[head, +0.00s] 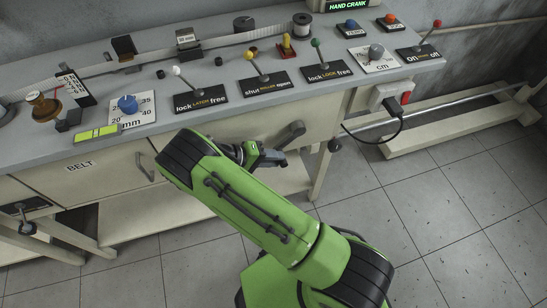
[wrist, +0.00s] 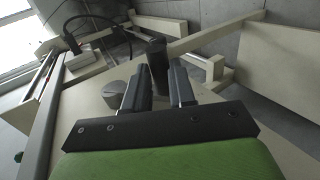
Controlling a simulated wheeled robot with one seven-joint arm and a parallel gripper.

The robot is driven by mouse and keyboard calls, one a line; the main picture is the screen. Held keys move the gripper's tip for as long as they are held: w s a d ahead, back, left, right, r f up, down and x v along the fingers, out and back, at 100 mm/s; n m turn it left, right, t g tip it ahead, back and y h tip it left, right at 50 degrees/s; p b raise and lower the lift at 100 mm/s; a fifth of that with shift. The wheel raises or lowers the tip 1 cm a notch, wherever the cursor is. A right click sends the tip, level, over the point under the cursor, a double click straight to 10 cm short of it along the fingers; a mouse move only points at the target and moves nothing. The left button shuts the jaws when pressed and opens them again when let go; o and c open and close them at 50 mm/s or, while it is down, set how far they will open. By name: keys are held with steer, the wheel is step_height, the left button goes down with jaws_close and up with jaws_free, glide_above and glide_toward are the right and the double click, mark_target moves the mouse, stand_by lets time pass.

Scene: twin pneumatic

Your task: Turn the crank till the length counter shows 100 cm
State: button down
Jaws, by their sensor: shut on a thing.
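In the head view, the crank's grey arm (head: 290,135) sticks out from the bench's front panel, below the lever row. My gripper (head: 272,157) is at its lower end, partly hidden by my own arm. In the wrist view, my gripper's two fingers (wrist: 158,90) are closed around the crank's dark cylindrical handle (wrist: 157,62). The crank's grey round hub (wrist: 113,92) shows just left of the fingers. No readable length counter shows.
A lit sign (head: 348,5) reads HAND CRANK. A cm dial (head: 376,51) and mm dial (head: 128,104) show. A plugged cable (head: 392,125) hangs right of the crank.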

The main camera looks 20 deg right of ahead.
steer(key=shift+a+f, duration=0.35)
steer(key=shift+a, duration=0.1)
steer(key=c, duration=1)
jaws_free()
steer(key=shift+a, duration=0.15)
steer(key=shift+o, duration=0.4)
steer(key=shift+r, duration=0.1)
steer(key=shift+d, duration=0.2)
steer(key=p+v, duration=0.4)
steer(key=v, duration=1.2)
steer(key=shift+s+d, duration=0.15)
